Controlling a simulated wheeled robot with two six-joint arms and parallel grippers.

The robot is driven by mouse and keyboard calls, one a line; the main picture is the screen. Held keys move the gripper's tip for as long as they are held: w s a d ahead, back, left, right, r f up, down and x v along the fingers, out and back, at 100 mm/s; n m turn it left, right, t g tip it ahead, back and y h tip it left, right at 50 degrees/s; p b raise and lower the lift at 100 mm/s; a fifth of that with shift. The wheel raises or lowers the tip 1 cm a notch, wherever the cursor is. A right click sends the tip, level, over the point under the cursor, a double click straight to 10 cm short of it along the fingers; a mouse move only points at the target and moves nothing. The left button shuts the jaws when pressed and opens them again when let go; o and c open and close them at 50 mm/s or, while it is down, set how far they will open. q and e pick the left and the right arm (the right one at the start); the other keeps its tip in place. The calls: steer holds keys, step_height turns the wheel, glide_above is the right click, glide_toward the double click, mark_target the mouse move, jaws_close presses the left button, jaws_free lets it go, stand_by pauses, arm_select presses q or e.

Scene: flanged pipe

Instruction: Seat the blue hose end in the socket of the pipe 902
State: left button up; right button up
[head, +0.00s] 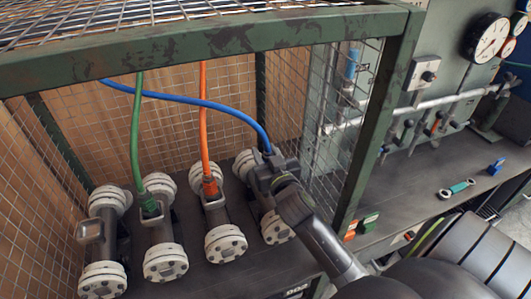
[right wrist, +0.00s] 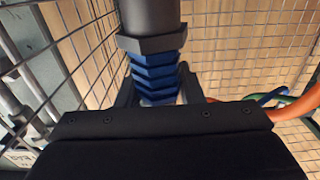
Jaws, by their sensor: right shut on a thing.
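The blue hose (head: 205,102) runs from the upper left of the cage to my right gripper (head: 268,170). My right gripper is shut on the blue hose end, whose ribbed blue sleeve (right wrist: 157,72) shows in the right wrist view between the fingers, against a dark hex collar and cylinder. The fourth pipe, with white flanges (head: 277,228), lies under the gripper; a label reading 902 (head: 296,291) is on the bench edge below it. Its socket is hidden by the gripper, so I cannot tell whether the end is in it. My left gripper is not in view.
A green hose (head: 136,150) and an orange hose (head: 203,120) end at the second and third pipes. The leftmost pipe's socket (head: 90,230) is empty. The cage post (head: 375,130) and mesh stand close right of my arm.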

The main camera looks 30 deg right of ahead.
steer(key=shift+f+b, duration=0.8)
steer(key=shift+f, duration=0.15)
steer(key=o, duration=1.3)
steer(key=shift+c, duration=0.2)
steer(key=v, duration=1.7)
steer(key=shift+s+a, duration=0.15)
steer(key=shift+s, duration=0.05)
